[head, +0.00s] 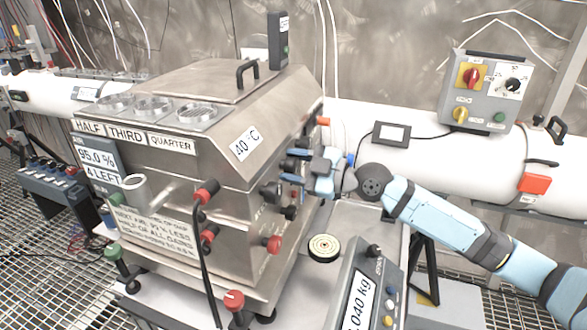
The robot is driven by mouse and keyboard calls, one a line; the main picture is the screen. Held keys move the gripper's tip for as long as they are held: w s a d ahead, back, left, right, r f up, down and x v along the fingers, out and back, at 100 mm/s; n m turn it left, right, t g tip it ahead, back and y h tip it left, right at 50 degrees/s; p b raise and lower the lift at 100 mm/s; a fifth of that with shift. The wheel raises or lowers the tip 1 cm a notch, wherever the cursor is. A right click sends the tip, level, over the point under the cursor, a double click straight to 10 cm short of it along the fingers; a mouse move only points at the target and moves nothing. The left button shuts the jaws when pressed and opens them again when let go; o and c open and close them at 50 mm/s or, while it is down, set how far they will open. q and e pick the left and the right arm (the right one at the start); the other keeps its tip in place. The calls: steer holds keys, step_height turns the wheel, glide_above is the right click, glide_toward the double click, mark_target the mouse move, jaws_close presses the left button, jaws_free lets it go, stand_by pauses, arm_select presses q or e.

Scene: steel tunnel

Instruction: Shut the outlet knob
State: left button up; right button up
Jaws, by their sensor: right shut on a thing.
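A steel machine (185,165) with a sloped lid fills the middle left of the head view. Its right side carries several knobs and fittings, among them a red-capped one (274,244), a black one (268,193) and an orange one (323,121). My right gripper (291,165) reaches in from the right and is shut at this side face, between the orange and black fittings. What it grips is mostly hidden by its fingers and looks like a knob; I cannot read any outlet label there. My left gripper is not in view.
A scale (362,295) and a small round disc (324,248) are below my right arm. A grey control box (486,92) stands on the white pipe (430,150) behind. A black cable hangs at the machine's front. A control panel (57,190) is at left.

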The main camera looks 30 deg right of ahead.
steer(key=m, duration=0.6)
steer(key=shift+m, duration=0.3)
steer(key=m+p, duration=0.1)
steer(key=m, duration=0.2)
steer(key=shift+m, duration=0.3)
steer(key=m+p, duration=0.1)
steer(key=m, duration=0.3)
steer(key=shift+m+p, duration=0.3)
steer(key=shift+p, duration=0.1)
steer(key=m+p, duration=0.1)
steer(key=m, duration=0.2)
steer(key=shift+m+p, duration=0.3)
steer(key=m+p, duration=0.2)
steer(key=m, duration=0.1)
steer(key=shift+r+m, duration=0.1)
steer(key=shift+m, duration=0.2)
steer(key=m+p, duration=0.2)
steer(key=m, duration=0.2)
steer(key=shift+m+p, duration=0.35)
steer(key=shift+m, duration=0.05)
steer(key=shift+m+p, duration=0.45)
steer(key=shift+m, duration=0.25)
